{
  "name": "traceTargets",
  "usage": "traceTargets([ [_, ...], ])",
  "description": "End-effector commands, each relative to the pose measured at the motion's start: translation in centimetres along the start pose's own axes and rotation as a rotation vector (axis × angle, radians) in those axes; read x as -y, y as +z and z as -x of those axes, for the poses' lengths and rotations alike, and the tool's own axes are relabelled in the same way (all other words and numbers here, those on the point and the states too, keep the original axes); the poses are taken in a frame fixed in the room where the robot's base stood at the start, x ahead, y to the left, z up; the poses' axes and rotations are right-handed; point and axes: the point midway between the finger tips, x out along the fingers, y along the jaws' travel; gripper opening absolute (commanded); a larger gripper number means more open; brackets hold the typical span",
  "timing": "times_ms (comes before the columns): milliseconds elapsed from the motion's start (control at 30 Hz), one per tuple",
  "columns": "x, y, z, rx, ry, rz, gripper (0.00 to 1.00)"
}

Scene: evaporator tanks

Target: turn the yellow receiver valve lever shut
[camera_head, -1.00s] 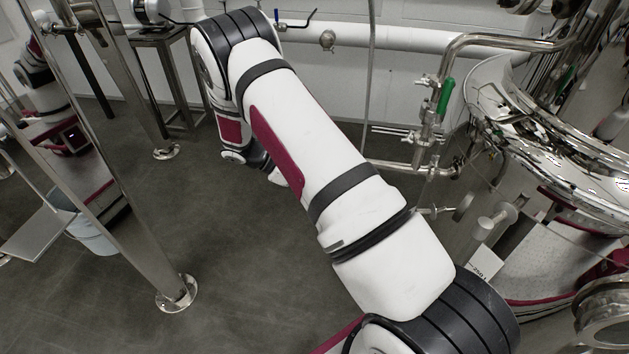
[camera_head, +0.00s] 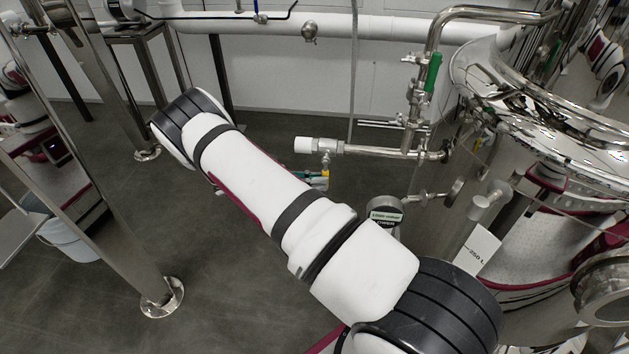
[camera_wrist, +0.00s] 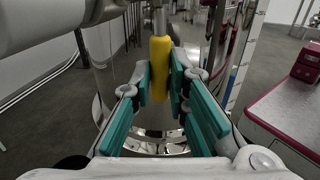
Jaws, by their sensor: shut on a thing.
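The yellow receiver valve lever (camera_wrist: 160,62) stands upright in the middle of the wrist view, with a metal stem above it. My gripper (camera_wrist: 161,88) has teal fingers, one on each side of the lever, closed on it. The rest of my gripper is hidden behind my arm.
A steel pipe with a green-handled valve (camera_head: 432,73) and a shiny tank (camera_head: 530,125) stand at the right. A round gauge-like part (camera_head: 385,215) is close right of my arm. A steel post (camera_head: 125,205) stands left. Open floor (camera_head: 210,265) lies between.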

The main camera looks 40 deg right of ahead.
Motion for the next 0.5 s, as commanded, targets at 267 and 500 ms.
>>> traceTargets([
  [267, -0.01, 0.00, -0.13, 0.009, 0.000, 0.002, 0.00],
  [500, 0.00, -0.01, -0.15, 0.008, -0.001, 0.002, 0.24],
])
